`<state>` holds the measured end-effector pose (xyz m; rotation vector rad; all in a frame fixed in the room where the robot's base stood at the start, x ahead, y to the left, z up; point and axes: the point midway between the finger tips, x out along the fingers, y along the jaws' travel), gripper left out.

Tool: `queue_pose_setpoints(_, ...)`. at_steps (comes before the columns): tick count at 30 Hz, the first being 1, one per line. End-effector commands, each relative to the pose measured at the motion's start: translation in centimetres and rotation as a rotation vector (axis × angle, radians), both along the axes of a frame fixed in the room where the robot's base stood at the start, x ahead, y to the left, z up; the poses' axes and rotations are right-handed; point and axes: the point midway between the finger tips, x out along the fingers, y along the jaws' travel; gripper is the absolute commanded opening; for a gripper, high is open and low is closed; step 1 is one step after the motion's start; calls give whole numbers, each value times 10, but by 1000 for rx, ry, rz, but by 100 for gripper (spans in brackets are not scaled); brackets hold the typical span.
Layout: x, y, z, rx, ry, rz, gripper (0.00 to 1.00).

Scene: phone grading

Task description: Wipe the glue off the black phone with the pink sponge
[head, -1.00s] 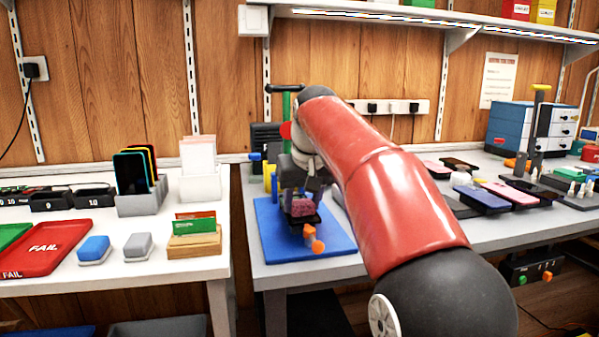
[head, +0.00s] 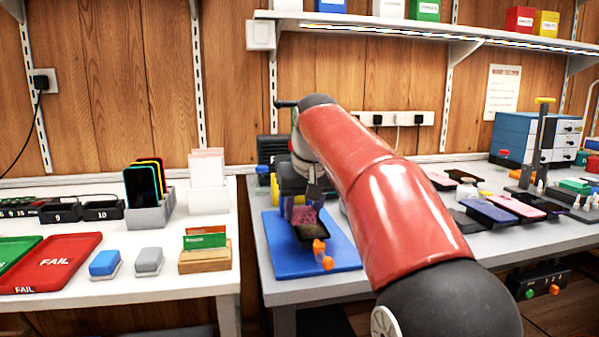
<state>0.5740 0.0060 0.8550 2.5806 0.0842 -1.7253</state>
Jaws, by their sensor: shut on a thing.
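The black phone (head: 315,233) lies in a small holder with orange clamp parts (head: 320,250) over the blue mat (head: 289,263). My gripper (head: 306,203) points down at the phone's far end and is shut on the pink sponge (head: 303,215). The sponge is over the far part of the phone and looks to be touching it, though the contact itself is too small to be sure. The phone's near part is bare and dark. I cannot make out any glue on it. My red arm hides what is right of the mat.
On the left table are a red FAIL tray (head: 62,262), a blue sponge (head: 104,263), a grey sponge (head: 149,261) and a card box (head: 205,257). A gap separates the two tables. Several phones (head: 490,212) and a blue drawer unit (head: 527,135) are to the right.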

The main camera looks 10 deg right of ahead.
Motion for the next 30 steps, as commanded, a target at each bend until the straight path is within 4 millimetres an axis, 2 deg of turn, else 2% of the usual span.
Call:
queue_pose_setpoints(1,0,1,10,1,0,1,26)
queue_pose_setpoints(16,-2,2,53,1,0,1,26)
queue_pose_setpoints(20,-3,2,58,1,0,1,26)
queue_pose_setpoints(30,-3,2,57,1,0,0,26)
